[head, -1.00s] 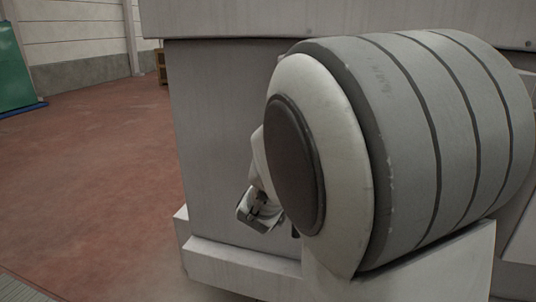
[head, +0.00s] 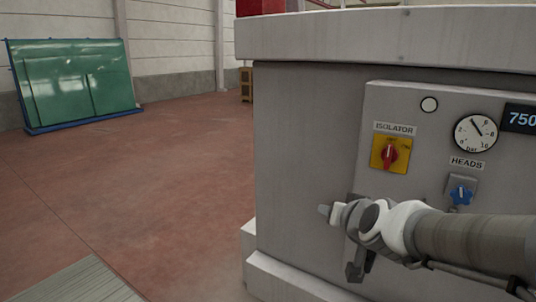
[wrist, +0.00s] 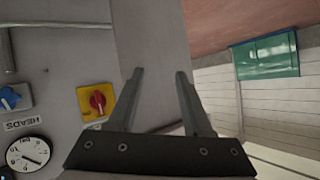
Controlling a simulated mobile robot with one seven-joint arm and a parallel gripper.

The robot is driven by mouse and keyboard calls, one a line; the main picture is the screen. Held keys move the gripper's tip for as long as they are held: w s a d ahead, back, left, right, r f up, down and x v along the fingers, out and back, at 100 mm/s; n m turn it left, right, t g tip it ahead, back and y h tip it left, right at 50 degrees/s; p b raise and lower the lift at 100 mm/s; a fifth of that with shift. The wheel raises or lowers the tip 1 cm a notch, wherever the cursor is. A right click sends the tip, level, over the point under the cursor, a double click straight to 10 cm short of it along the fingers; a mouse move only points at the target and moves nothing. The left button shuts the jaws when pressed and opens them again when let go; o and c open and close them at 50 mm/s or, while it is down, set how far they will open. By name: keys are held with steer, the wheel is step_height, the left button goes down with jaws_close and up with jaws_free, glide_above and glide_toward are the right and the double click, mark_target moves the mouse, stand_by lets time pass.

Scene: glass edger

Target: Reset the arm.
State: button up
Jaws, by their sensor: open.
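My arm (head: 470,242) comes in from the right in the head view, in front of the grey machine's control panel. Its white wrist joints sit below the panel's yellow isolator plate. My gripper (wrist: 159,76) is open and empty in the wrist view, with a clear gap between its two fingers. The fingers are hard to make out in the head view. In the wrist view the red isolator knob (wrist: 97,102) is left of the fingers and apart from them.
The grey machine body (head: 305,150) fills the right. Its panel carries the isolator switch (head: 390,153), a blue HEADS knob (head: 461,193) and a pressure gauge (head: 476,133). A rack of green glass (head: 75,82) stands at the far left. The red floor (head: 150,180) between is clear.

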steer(key=s+f+n+g, duration=0.2)
steer(key=s+f+g, duration=0.2)
steer(key=s, duration=1.8)
steer(key=g, duration=0.2)
steer(key=shift+a+n+g+h, duration=0.15)
steer(key=shift+n+g+h, duration=0.15)
steer(key=shift+g, duration=0.1)
